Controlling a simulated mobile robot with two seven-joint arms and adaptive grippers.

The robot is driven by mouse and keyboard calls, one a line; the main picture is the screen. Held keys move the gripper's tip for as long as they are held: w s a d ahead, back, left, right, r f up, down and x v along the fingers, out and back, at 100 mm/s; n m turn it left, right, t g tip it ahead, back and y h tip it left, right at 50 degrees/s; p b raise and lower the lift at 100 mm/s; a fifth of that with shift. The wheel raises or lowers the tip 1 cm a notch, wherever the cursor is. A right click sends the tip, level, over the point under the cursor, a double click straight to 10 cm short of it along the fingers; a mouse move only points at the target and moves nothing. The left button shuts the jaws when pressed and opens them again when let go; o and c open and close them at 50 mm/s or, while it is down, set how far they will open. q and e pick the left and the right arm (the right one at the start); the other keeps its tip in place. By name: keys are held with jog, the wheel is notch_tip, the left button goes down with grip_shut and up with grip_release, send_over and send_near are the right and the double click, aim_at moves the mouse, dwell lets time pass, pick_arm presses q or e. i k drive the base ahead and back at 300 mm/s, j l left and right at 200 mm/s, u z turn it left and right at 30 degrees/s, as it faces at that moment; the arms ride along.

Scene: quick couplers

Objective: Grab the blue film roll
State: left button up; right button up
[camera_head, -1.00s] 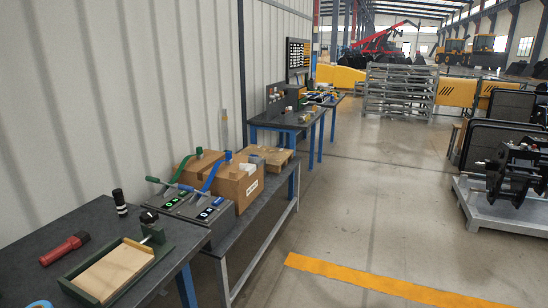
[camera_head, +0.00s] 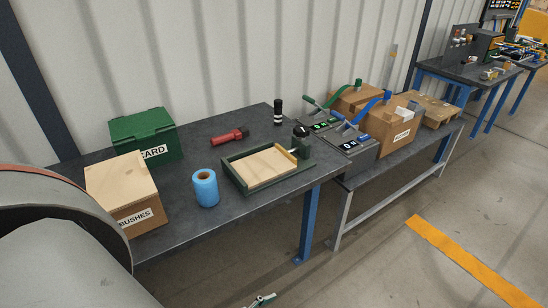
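The blue film roll (camera_head: 205,188) stands upright near the front edge of the dark workbench (camera_head: 192,235) in the head view. It is between the cardboard box labelled BUSHES and a green-framed tray. Nothing covers it.
The BUSHES box (camera_head: 124,190) stands left of the roll and a green box (camera_head: 143,136) behind it. The green-framed tray (camera_head: 268,168), a red tool (camera_head: 229,137) and a black cylinder (camera_head: 278,114) are to the right. A large grey rounded shape (camera_head: 65,245) blocks the lower left.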

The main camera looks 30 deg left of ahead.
aim_at(206, 188)
jog(key=u, duration=1.65)
jog(key=i+l, duration=0.1)
jog(key=l, duration=0.6)
jog(key=i+l, duration=0.15)
jog(key=l, duration=0.2)
jog(key=u, duration=0.05)
